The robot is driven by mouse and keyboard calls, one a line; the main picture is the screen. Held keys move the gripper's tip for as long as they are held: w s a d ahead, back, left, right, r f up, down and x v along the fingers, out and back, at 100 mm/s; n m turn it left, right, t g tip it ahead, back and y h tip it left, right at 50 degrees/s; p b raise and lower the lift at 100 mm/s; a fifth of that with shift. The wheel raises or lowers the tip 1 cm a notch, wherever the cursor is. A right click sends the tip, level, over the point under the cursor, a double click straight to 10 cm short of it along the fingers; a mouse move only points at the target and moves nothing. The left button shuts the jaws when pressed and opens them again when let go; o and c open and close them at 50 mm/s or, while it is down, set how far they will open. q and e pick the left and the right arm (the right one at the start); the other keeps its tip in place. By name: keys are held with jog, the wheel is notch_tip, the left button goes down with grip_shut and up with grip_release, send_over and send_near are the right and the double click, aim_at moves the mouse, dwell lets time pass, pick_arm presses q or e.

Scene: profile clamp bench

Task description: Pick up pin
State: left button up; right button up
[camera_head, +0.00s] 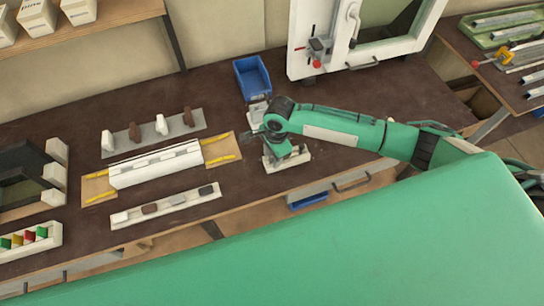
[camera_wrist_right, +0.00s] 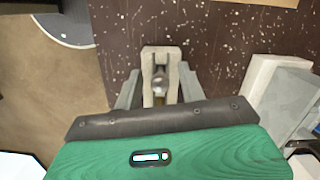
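The pin cannot be made out in the head view. My left gripper is not in view.
A blue bin (camera_head: 252,77) stands behind the gripper. To the left are a white profile (camera_head: 155,165) on a board, a grey strip with several upright pieces (camera_head: 152,137), and a pale rail (camera_head: 166,205). A white framed panel (camera_head: 362,40) stands behind the arm.

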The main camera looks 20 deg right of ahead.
grip_shut()
jog(key=shift+r, duration=0.1)
